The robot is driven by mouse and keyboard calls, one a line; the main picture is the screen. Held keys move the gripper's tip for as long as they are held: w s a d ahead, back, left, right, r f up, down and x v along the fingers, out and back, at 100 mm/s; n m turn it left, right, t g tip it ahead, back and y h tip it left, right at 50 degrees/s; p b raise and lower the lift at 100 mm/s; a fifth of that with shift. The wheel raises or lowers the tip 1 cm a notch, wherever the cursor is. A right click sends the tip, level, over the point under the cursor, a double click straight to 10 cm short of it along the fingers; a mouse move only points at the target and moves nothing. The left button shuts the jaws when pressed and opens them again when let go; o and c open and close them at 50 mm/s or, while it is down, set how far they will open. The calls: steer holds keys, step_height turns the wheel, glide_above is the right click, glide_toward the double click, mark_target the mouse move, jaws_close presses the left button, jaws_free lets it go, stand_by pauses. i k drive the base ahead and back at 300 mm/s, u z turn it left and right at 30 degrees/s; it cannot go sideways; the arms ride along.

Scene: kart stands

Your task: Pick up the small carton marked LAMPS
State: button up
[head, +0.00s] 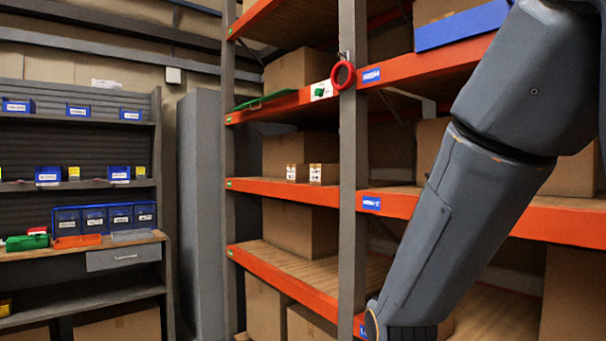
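Two small cartons with white labels stand side by side at the front edge of an orange shelf (270,190) in the head view. One is the left small carton (291,172), the other the right small carton (317,173). Their print is too small to read, so I cannot tell which is marked LAMPS. A larger plain brown box (290,151) stands behind them. My arm reaches down across the right side of the picture, in front of the rack. My gripper is not in view.
A grey rack post (348,170) stands just right of the cartons, with a red ring (343,75) hanging on it. A shelf beam (290,106) runs above them. At left is a workbench (100,244) with blue bins (80,219). A tall grey panel (200,200) stands between.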

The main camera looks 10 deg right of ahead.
mark_target(321, 174)
steer(key=u, duration=1.05)
steer(key=i, duration=2.8)
steer(key=z, duration=1.95)
